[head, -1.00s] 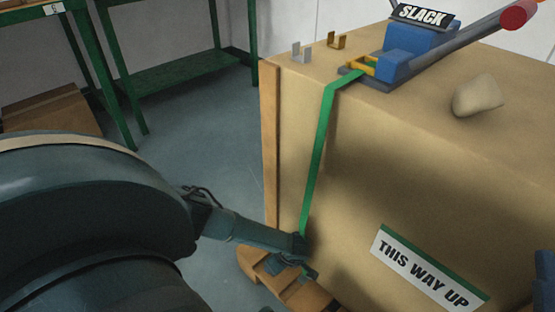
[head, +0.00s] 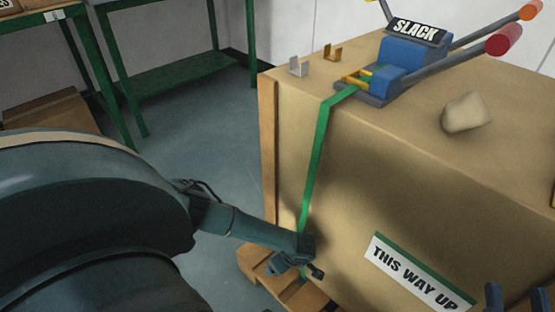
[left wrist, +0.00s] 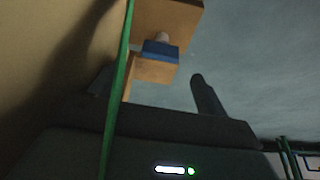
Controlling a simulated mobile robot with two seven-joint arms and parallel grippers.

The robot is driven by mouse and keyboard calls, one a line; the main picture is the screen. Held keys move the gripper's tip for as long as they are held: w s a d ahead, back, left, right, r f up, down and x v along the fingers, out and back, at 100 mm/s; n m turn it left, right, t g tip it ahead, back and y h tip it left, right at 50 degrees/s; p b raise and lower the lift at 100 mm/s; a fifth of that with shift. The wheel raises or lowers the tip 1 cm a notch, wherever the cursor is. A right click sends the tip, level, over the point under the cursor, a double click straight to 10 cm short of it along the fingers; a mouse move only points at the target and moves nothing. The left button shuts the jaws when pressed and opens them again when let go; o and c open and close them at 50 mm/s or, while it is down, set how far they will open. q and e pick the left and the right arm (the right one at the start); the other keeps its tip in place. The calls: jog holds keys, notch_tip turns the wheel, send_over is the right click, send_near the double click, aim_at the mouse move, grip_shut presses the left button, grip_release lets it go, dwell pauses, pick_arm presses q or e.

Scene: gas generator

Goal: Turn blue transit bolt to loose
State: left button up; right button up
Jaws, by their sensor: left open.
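A blue block with a pale round piece (left wrist: 160,50) sits on a wooden pallet part in the left wrist view; I take it for the blue transit bolt, but its setting cannot be read. In the head view my left gripper (head: 293,263) is low at the crate's near left corner, hiding that spot. In the left wrist view its two dark fingers (left wrist: 153,85) are apart, with the block beyond the gap and nothing held. Two blue-grey fingertips of my right gripper (head: 516,298) show apart at the lower right edge of the head view, in front of the crate.
The large tan crate (head: 390,180) stands on a wooden pallet (head: 258,268). A green strap (head: 317,150) runs down its side, close to my left gripper, from a blue ratchet (head: 410,60) labelled SLACK. Green tables (head: 180,68) stand behind.

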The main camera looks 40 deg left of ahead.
pick_arm(q)
jog(key=p+v, duration=0.2)
jog(key=v, duration=0.5)
jog(key=shift+r+p, duration=0.2)
jog(key=shift+p, duration=0.2)
pick_arm(e)
jog(key=shift+s+d+f+g+h, duration=0.15)
jog(key=shift+s+f+g+h, duration=0.1)
jog(key=shift+f+g+h, duration=0.3)
pick_arm(q)
jog(key=shift+d, duration=0.1)
pick_arm(e)
jog(key=shift+r, duration=0.1)
